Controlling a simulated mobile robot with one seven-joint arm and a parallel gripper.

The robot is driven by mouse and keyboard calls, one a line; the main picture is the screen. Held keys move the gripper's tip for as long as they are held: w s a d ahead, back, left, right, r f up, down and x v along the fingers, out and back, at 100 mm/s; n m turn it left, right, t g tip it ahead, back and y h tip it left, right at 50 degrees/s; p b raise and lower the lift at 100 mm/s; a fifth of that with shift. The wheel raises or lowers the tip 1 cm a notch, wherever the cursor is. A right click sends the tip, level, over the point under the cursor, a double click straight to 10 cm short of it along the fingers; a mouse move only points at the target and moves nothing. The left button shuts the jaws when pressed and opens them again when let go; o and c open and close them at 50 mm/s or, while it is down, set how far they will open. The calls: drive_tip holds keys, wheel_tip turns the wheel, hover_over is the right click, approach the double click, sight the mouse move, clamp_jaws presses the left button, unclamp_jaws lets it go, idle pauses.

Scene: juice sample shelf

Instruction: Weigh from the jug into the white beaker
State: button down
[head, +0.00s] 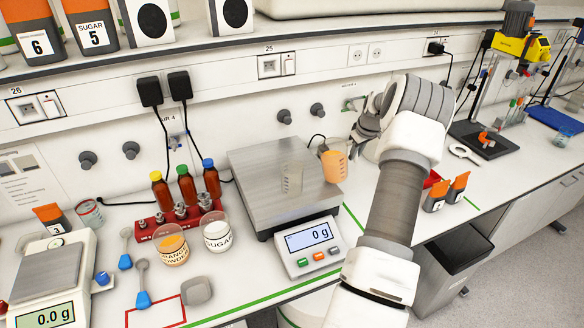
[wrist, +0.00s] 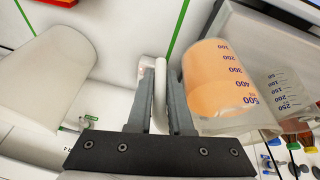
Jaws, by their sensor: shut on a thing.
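The jug (head: 334,167) is see-through, with a volume scale and orange liquid; it also shows in the wrist view (wrist: 217,85). My gripper (wrist: 160,100) is shut on the jug's pale handle (wrist: 160,70). In the head view the jug is in front of the back wall, at the right side of the large scale, and looks slightly tilted. The small pale beaker (head: 292,181) with a volume scale stands on the scale's steel plate (head: 270,215), left of the jug. It also shows in the wrist view (wrist: 284,90). The scale display (head: 309,236) reads 0 g.
A second scale (head: 50,275) stands far left. Orange-lidded containers (head: 447,193) stand right of my arm.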

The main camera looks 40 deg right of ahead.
sight(344, 143)
drive_tip(key=a+r+h, duration=0.1)
drive_tip(key=w+a+r+g+h, duration=0.1)
drive_tip(key=h, duration=0.1)
drive_tip(key=shift+a+r+n, duration=0.4)
drive_tip(key=shift+a+r+h, duration=0.15)
drive_tip(key=shift+r+h, duration=0.1)
drive_tip(key=shift+h, duration=0.15)
drive_tip(key=shift+a+r, duration=0.1)
drive_tip(key=shift+a+r, duration=0.1)
drive_tip(key=shift+a, duration=0.05)
drive_tip(key=shift+w+a+r+h, duration=0.15)
drive_tip(key=shift+a+r+h, duration=0.15)
drive_tip(key=shift+h, duration=0.1)
drive_tip(key=shift+w+a, duration=0.1)
drive_tip(key=shift+a, duration=0.05)
drive_tip(key=shift+r+b, duration=0.1)
drive_tip(key=shift+b, duration=0.2)
